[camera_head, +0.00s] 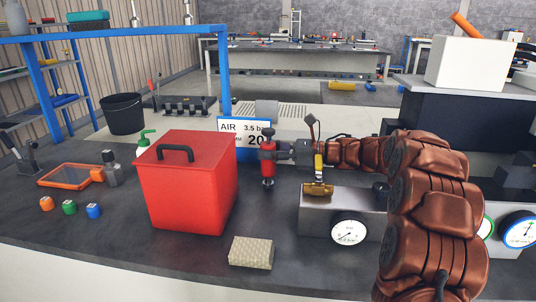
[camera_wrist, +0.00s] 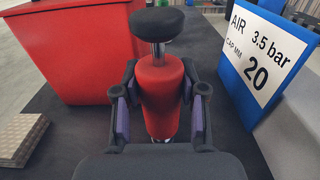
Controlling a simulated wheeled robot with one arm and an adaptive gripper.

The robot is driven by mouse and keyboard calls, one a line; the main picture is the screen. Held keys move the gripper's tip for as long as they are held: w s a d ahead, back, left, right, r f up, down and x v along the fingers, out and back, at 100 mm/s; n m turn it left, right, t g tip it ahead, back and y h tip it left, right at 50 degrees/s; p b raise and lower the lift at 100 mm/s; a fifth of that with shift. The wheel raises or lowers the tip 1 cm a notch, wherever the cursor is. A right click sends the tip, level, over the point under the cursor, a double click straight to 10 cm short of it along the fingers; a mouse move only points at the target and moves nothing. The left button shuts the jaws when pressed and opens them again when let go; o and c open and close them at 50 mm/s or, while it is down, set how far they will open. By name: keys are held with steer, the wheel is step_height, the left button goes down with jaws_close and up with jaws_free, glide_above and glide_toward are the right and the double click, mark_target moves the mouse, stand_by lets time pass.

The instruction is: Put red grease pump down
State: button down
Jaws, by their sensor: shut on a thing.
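The red grease pump (camera_head: 268,165) is a small red cylinder with a black knob on top and a dark foot below. It stands upright, just right of the red box, in the head view. My gripper (camera_head: 276,153) reaches in from the right and is shut on its body. In the wrist view, the two purple-padded fingers of my gripper (camera_wrist: 161,105) sit on either side of the pump (camera_wrist: 162,78), with its black knob nearest the top. Its foot is low, close to the dark bench top (camera_head: 195,258); I cannot tell whether it touches.
A large red box (camera_head: 190,195) stands close left of the pump. A blue-framed AIR sign (camera_head: 243,128) is behind it. A grey block with a gauge (camera_head: 348,230) is to the right. A beige patterned block (camera_head: 251,252) lies in front. Bench between them is clear.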

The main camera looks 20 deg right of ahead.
steer(key=shift+f, duration=0.45)
steer(key=shift+f+b, duration=0.15)
steer(key=shift+b, duration=0.2)
steer(key=c, duration=0.7)
jaws_free()
steer(key=shift+o, duration=0.2)
steer(key=shift+r+p, duration=0.35)
steer(key=shift+p, duration=0.2)
steer(key=v, duration=0.7)
steer(key=shift+d+f+b, duration=0.2)
steer(key=shift+d+b, duration=0.1)
steer(key=shift+b, duration=0.1)
steer(key=shift+s, duration=0.1)
